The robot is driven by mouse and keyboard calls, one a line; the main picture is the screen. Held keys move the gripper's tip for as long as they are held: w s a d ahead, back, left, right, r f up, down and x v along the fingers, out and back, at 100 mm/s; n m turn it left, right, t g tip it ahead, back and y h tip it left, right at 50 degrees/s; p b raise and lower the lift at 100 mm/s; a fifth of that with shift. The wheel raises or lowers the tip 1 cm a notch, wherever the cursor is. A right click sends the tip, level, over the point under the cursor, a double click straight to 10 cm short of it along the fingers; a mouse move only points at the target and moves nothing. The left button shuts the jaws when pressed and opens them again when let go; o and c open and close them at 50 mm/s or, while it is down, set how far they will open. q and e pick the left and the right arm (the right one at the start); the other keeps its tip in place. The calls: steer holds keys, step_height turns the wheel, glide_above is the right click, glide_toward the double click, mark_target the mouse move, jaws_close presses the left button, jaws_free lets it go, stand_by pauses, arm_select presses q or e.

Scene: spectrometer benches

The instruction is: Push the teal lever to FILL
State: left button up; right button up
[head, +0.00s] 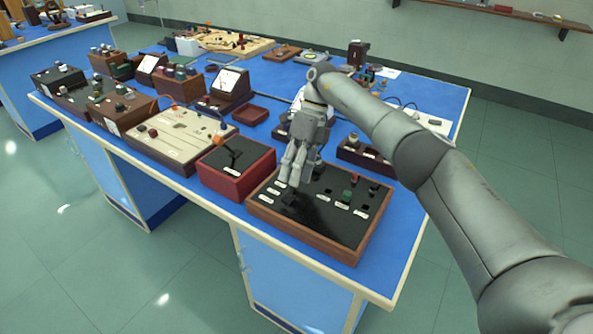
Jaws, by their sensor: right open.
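A black panel in a wooden frame (325,233) lies at the front right of the blue bench. Several small switches or levers and white labels sit on it; the labels are too small to read, so I cannot tell which says FILL. A small green-teal piece (347,196) stands on its right half; I cannot tell surely whether it is the teal lever. My right gripper (291,179) is open and points down over the panel's left half, left of the green piece. I cannot tell whether it touches anything. It hides part of the panel. My left gripper is out of view.
A cream board (165,133) is further left. A small dark box (365,158) is behind the panel. Bare blue bench (400,250) shows at the right.

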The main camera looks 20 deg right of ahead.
step_height(320, 180, up, 10)
stand_by(0.5)
stand_by(0.3)
